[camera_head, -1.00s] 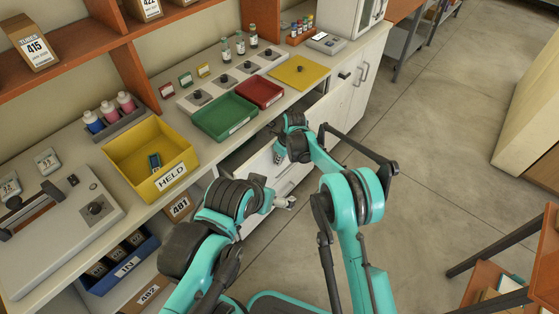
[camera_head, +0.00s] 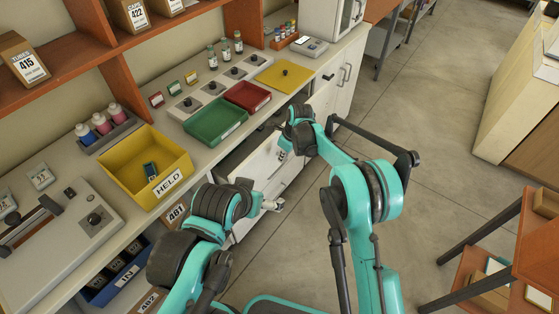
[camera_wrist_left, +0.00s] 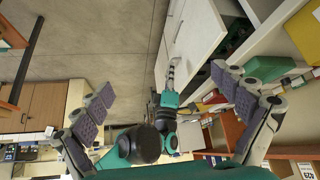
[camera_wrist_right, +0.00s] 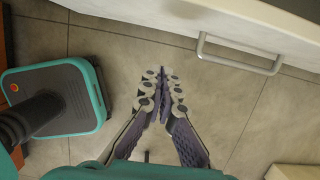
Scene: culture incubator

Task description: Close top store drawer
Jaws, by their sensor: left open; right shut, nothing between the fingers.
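The top store drawer (camera_head: 265,163) stands pulled out below the counter, with a white front and a dark interior partly hidden by my arms. In the right wrist view a white front with a bar handle (camera_wrist_right: 240,58) crosses the upper right. My right gripper (camera_head: 283,152) is beside the drawer in the head view. In the right wrist view it is shut and empty (camera_wrist_right: 162,78), apart from the handle, with floor behind it. My left gripper (camera_head: 274,203) is lower and nearer; its fingers are spread wide and empty in the left wrist view (camera_wrist_left: 168,98).
The counter holds a green tray (camera_head: 216,122), a red tray (camera_head: 247,97) and a yellow HELD bin (camera_head: 145,168). A blue IN bin (camera_head: 118,272) sits on a lower shelf. An orange-topped table (camera_head: 525,235) is at right. Floor between is clear.

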